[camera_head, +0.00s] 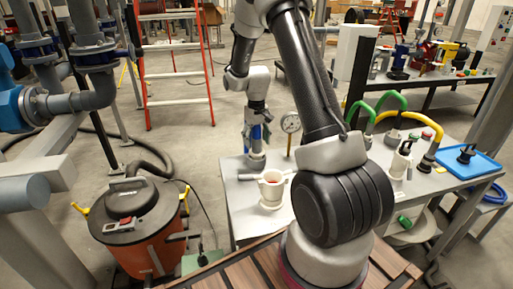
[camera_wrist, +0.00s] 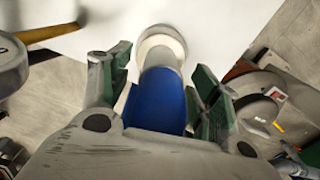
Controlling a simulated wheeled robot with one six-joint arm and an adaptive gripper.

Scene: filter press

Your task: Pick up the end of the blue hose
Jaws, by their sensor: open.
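The blue hose end (camera_wrist: 157,103) shows in the wrist view as a short blue sleeve on a grey tube with a round white base. It stands between the fingers of my gripper (camera_wrist: 162,82), which are open with green pads on either side. I cannot tell whether a pad touches it. In the head view, my gripper (camera_head: 256,131) points down over the back left of the grey table (camera_head: 238,212), and the hose end's grey lower part (camera_head: 257,150) stands upright below it. My gripper's palm hides the near end of the blue sleeve.
A dial gauge (camera_head: 290,123) stands close to the right of my gripper. A white jug (camera_head: 271,188) stands nearer on the table. Green and yellow hoses (camera_head: 431,128) and a blue tray (camera_head: 466,163) are at the right. An orange vacuum (camera_head: 140,227) stands on the floor at left.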

